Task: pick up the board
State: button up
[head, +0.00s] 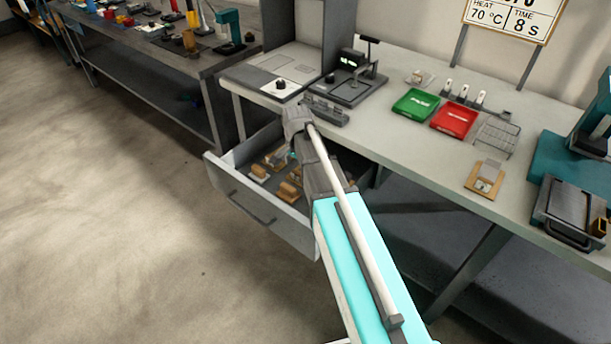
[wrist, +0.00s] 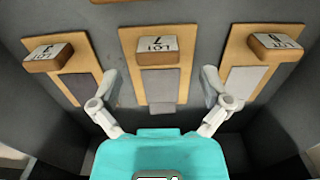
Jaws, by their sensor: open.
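Several tan boards lie in the open drawer, each with a raised wooden block bearing a white printed label. In the wrist view the middle board (wrist: 128,45) lies straight ahead, between the left board (wrist: 83,86) and the right board (wrist: 237,66). In the head view my arm partly hides the gripper and the drawer's contents. Another tan board (head: 485,179) lies on the bench top.
The drawer (head: 222,180) has raised walls close around the boards. Above it, the bench (head: 390,140) holds a green tray (head: 415,104), a red tray (head: 454,119), a wire rack (head: 497,137) and a teal machine (head: 560,170). The floor at left is clear.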

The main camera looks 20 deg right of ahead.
aim_at(298, 174)
jog(key=shift+a+f+b, duration=0.1)
jog(key=shift+f+b, duration=1.25)
jog(key=shift+f, duration=0.3)
jog(key=shift+s, duration=0.1)
jog(key=c, duration=1.2)
